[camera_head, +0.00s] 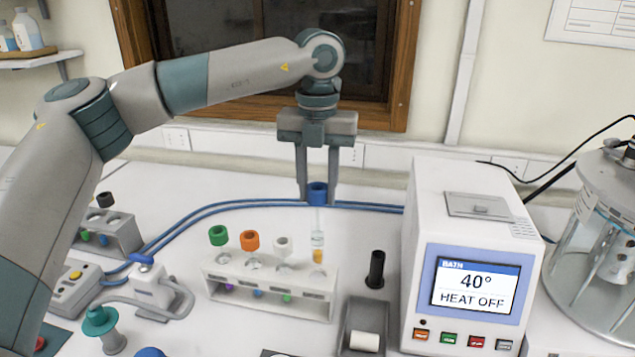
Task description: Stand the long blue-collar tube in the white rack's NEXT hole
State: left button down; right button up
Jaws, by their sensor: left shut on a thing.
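My left gripper (318,196) comes down from above and is shut on the blue collar (318,188) of a long clear tube (318,226). The tube hangs upright, with some amber liquid at its lower end. The white rack (268,302) stands on the bench below. Three tubes stand in it, with a green cap (218,235), an orange cap (250,240) and a white cap (283,246). The held tube's bottom lines up with the rack's right end position; I cannot tell whether it has entered the hole. My right gripper is not in view.
The white heating bath (473,270) stands close to the right, its screen reading 40° HEAT OFF. A black upright piece (375,270) stands between it and the rack. Blue hoses (250,203) run behind. A grey rack (108,235) is at the left; a glass vessel (605,245) is far right.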

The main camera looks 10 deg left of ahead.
pick_arm(q)
jog(key=shift+f, duration=1.05)
jog(key=shift+b, duration=0.4)
jog(key=shift+b, duration=0.4)
dwell(1.3)
jog(key=shift+f, duration=0.1)
